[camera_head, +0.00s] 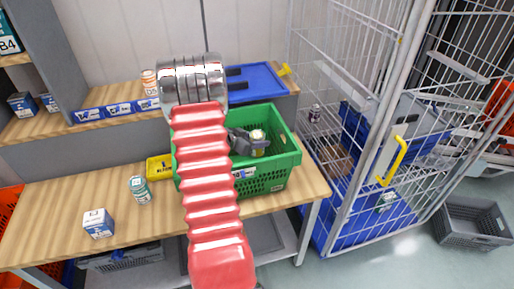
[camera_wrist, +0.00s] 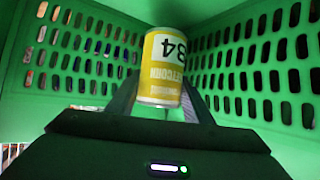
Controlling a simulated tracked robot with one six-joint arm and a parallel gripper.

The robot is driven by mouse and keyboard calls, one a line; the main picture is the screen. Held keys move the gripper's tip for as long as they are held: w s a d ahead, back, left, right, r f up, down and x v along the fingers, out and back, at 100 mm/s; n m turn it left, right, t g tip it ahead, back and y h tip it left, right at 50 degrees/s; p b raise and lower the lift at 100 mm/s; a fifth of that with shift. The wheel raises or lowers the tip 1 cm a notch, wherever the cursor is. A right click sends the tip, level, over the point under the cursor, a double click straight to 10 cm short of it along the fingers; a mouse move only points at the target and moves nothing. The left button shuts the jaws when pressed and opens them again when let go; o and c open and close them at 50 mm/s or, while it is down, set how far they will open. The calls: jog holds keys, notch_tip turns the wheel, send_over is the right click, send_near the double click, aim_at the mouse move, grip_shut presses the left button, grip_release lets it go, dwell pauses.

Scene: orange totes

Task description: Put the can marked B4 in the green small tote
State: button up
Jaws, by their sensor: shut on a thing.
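The green small tote (camera_head: 284,150) stands on the wooden bench, partly hidden behind my red arm. My gripper (camera_head: 248,141) is inside the tote's opening, shut on a yellow can with a pale top (camera_head: 259,139). In the wrist view the can (camera_wrist: 163,68) shows "B4" upside down and sits between the fingers of my gripper (camera_wrist: 160,100). The tote's perforated green walls (camera_wrist: 75,55) surround it there. I cannot tell whether the can touches the tote floor.
A teal can (camera_head: 139,189) and a blue-white box (camera_head: 98,223) stand on the bench at left. A yellow bin (camera_head: 159,168) is beside the tote. A blue tote (camera_head: 258,82) lies behind. A wire cage (camera_head: 350,110) stands at right.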

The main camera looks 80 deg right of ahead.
jog(key=shift+f, duration=0.1)
jog(key=shift+f, duration=1.8)
jog(key=shift+f, duration=0.1)
jog(key=o, duration=1)
jog(key=shift+w+a+r, duration=0.2)
jog(key=shift+a+r, duration=0.1)
jog(key=v, duration=0.6)
jog(key=shift+w+a, duration=0.1)
jog(key=shift+a, duration=0.2)
